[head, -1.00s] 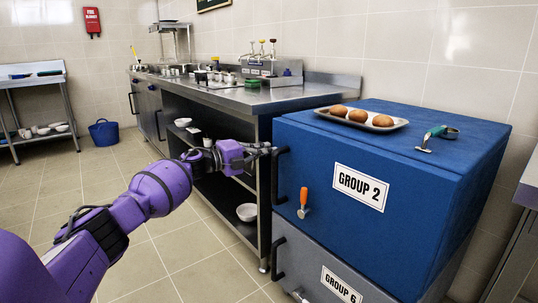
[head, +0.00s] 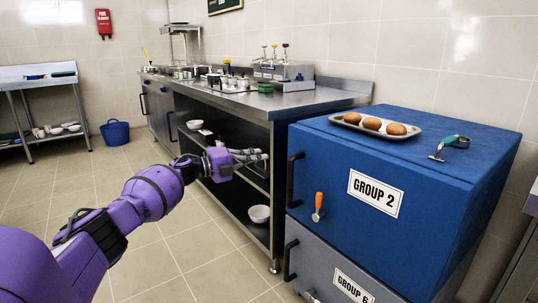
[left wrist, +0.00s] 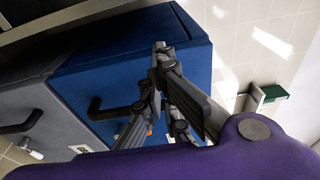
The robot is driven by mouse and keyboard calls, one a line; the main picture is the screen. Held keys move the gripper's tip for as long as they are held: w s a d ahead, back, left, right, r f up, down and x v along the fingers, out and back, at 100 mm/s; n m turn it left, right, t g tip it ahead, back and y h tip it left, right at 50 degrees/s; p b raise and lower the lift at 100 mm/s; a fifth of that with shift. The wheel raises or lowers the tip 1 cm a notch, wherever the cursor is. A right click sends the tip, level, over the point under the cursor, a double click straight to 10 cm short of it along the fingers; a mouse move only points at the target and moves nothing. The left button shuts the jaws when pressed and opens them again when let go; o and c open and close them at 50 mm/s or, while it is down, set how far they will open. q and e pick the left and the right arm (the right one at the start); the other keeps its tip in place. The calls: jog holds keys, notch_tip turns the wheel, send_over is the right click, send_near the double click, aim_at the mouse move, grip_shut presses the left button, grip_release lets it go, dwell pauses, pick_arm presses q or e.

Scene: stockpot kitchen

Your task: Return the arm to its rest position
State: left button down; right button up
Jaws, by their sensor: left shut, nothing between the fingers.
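My left arm is purple and reaches in from the lower left of the head view. Its gripper (head: 264,157) is shut and empty, in the air in front of the steel counter's open shelves. It appears just left of the black handle of the blue GROUP 2 cabinet (head: 440,220), apart from it. In the left wrist view the grey fingers (left wrist: 160,48) are together with nothing between them, and the blue cabinet (left wrist: 110,70) fills the space behind. My right gripper is not in view.
A tray with bread rolls (head: 350,128) and a green-handled tool (head: 449,146) lie on the blue cabinet. A grey GROUP 6 cabinet (head: 320,262) sits below it. The steel counter (head: 290,108) runs back left. A blue bucket (head: 115,132) stands on the floor. Open tiled floor lies left.

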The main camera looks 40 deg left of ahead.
pick_arm(q)
jog(key=s+a, duration=0.1)
jog(key=a, duration=0.1)
jog(key=s+a, duration=0.1)
jog(key=a, duration=0.1)
jog(key=shift+s, duration=0.35)
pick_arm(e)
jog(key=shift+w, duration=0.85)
